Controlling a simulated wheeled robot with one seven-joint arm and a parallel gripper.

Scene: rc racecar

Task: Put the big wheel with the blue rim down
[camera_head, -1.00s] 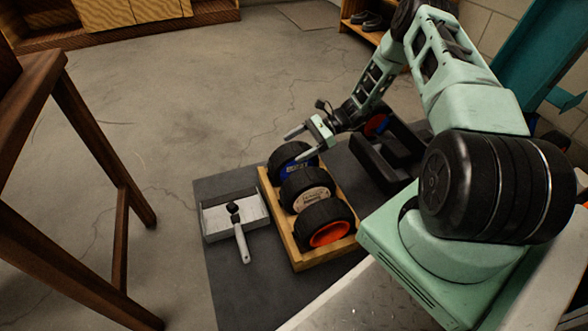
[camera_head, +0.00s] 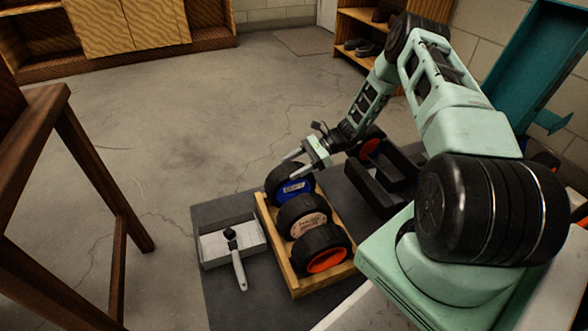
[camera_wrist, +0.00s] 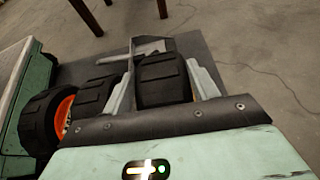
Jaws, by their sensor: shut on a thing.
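The big black wheel with the blue rim (camera_head: 291,188) stands upright at the far end of a wooden tray (camera_head: 273,247), its blue face turned toward the head camera. My gripper (camera_head: 296,164) is shut on this wheel, with one finger on each side of its tread. In the wrist view the black tread (camera_wrist: 162,82) sits between the two pale fingers. The wheel is at or slightly above the tray; I cannot tell if its underside touches. Its lower part is partly hidden by the wheel beside it.
A tan-faced wheel (camera_head: 303,218) and an orange-rimmed wheel (camera_head: 325,255) stand in the same tray. A grey box (camera_head: 232,243) with a white-handled tool is at the left. A black rack (camera_head: 378,186) and a red-rimmed wheel (camera_head: 370,148) are to the right. A wooden stool (camera_head: 92,180) stands at far left.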

